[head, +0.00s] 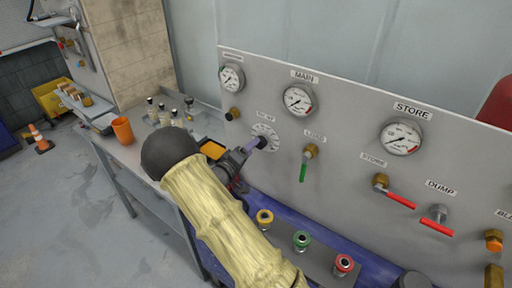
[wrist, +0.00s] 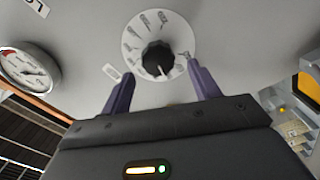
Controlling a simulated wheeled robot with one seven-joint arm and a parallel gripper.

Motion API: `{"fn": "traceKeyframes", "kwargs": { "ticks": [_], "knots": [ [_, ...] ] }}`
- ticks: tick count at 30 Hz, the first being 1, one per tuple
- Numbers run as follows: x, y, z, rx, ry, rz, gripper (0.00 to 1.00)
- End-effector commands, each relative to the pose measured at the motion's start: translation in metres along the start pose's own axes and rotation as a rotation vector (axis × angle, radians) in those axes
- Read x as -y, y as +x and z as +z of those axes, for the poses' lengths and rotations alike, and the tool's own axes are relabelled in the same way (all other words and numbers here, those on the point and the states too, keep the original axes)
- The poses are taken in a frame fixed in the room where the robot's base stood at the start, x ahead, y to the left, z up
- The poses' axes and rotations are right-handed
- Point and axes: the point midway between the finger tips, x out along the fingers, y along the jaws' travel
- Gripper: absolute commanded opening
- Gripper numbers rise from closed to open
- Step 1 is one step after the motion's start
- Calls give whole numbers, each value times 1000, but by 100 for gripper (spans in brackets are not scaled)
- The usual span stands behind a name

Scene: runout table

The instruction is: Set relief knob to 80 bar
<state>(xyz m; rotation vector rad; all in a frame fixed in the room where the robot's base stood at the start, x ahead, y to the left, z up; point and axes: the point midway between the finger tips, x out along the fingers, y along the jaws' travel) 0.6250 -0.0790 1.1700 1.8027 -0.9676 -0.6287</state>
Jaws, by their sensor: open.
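The relief knob is a black ribbed knob (wrist: 158,58) with a pale pointer line, at the centre of a white round dial plate (wrist: 140,32) on the grey panel. The dial's printed numbers are too small to read. In the head view the dial (head: 265,135) sits left of the middle, its knob partly behind my gripper (head: 256,146). In the wrist view my gripper (wrist: 160,82) is open, its two purple fingers apart on either side below the knob. The fingers appear short of the knob, with no clear contact.
The panel carries gauges labelled MAIN (head: 298,99) and STORE (head: 401,137). A green-handled valve (head: 305,162) is close right of the dial, with red-handled valves (head: 401,199) farther right. Coloured fittings (head: 302,240) stand below. An orange cup (head: 122,130) is on the left bench.

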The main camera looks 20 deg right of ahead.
Motion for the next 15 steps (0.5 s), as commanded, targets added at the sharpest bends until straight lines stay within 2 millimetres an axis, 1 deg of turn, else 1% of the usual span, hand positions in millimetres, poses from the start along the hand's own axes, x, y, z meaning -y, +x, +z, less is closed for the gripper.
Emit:
{"fn": "traceKeyframes", "kwargs": {
  "ticks": [1, 3, 12, 15],
  "knots": [
    [4, -13, 0, -4, 2, -3, 62],
    [4, -28, -1, -6, 2, -4, 62],
    [4, -86, -1, -5, 2, -3, 62],
    [3, -102, -1, -3, 3, -1, 62]
  ]
}}
